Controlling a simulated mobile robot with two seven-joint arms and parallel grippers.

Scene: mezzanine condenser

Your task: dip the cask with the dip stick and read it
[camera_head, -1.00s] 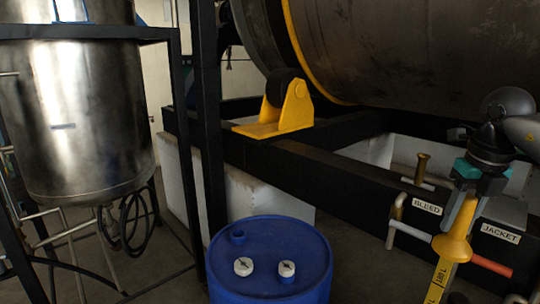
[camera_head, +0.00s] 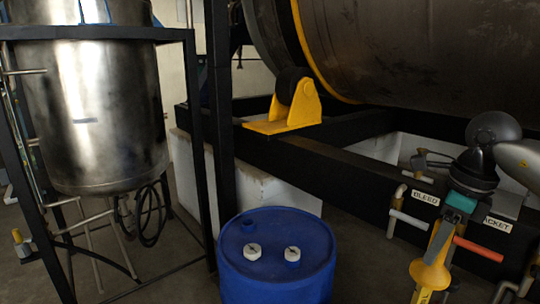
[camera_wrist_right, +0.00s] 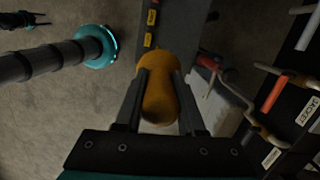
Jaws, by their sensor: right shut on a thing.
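The blue cask (camera_head: 230,262) stands upright at the bottom middle of the head view. Its top has an open-looking round neck (camera_head: 248,226) at the back left and two white caps. My right gripper (camera_head: 443,236) is shut on the dip stick's yellow-orange handle (camera_head: 434,250), well to the right of the cask and apart from it. The stick hangs below the hand and runs out of the bottom of the picture. In the right wrist view the handle (camera_wrist_right: 160,98) sits between both fingers. My left gripper does not show.
A steel tank (camera_head: 95,120) in a dark frame stands at the left. A large drum (camera_head: 400,50) rests on a dark beam behind, with a yellow roller bracket (camera_head: 298,110). Valves with "BLEED" (camera_head: 425,197) and jacket labels are close behind the right hand. Floor is open between cask and hand.

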